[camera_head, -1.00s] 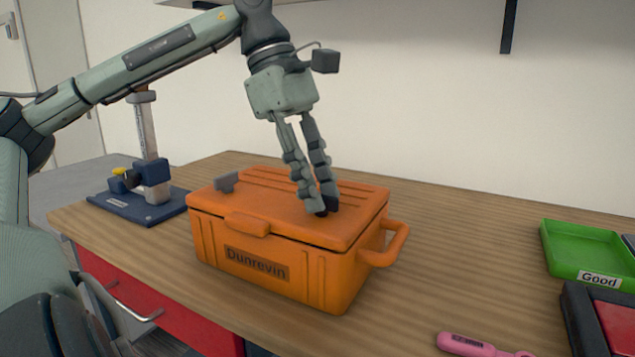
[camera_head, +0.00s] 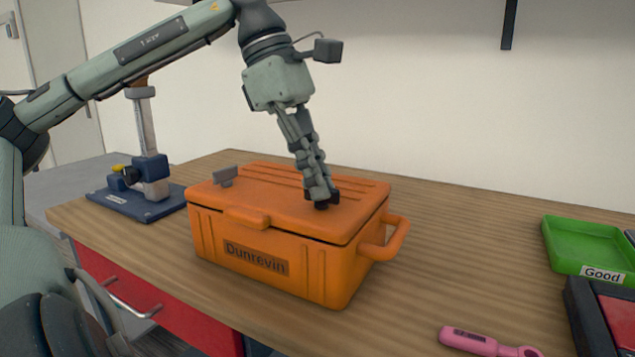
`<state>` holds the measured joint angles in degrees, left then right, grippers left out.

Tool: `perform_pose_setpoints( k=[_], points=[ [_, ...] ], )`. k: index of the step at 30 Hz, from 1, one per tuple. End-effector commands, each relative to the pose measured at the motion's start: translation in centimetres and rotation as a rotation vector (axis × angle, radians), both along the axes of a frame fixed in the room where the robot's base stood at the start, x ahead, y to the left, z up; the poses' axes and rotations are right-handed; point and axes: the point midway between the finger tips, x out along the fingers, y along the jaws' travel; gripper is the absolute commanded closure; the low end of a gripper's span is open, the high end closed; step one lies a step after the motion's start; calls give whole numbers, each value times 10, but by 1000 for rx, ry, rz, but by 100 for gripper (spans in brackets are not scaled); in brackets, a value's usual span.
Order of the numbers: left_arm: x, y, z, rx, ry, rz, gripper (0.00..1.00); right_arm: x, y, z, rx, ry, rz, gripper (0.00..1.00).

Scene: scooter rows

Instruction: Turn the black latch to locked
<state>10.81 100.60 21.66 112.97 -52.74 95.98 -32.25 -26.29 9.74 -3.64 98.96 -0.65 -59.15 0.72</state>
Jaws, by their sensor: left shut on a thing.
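An orange case (camera_head: 310,260) labelled "Dunrevin" sits closed on the wooden table. My left gripper (camera_head: 322,201) points down onto the right part of its lid, with its fingers together. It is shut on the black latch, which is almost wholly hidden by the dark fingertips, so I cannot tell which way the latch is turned. A grey latch (camera_head: 226,176) stands up at the left part of the lid, apart from the gripper. My right gripper is not in view.
A blue stand with a post (camera_head: 153,180) is left of the case. A green tray (camera_head: 590,245) marked "Good", a black and red box (camera_head: 578,310) and a pink tool (camera_head: 478,342) lie to the right. The table (camera_head: 470,250) between is clear.

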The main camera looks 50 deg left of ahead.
Motion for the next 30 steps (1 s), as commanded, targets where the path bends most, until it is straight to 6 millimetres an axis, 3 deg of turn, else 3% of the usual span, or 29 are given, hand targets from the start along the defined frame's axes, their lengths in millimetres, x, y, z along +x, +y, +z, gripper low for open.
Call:
perform_pose_setpoints(
  k=[1,15,30],
  points=[
    [0,0,-3,2,-5,34,100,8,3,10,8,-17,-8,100],
    [-2,-1,-2,4,-5,469,100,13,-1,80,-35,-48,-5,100],
    [-4,-4,-2,6,-4,942,100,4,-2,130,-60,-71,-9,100]
  ],
)
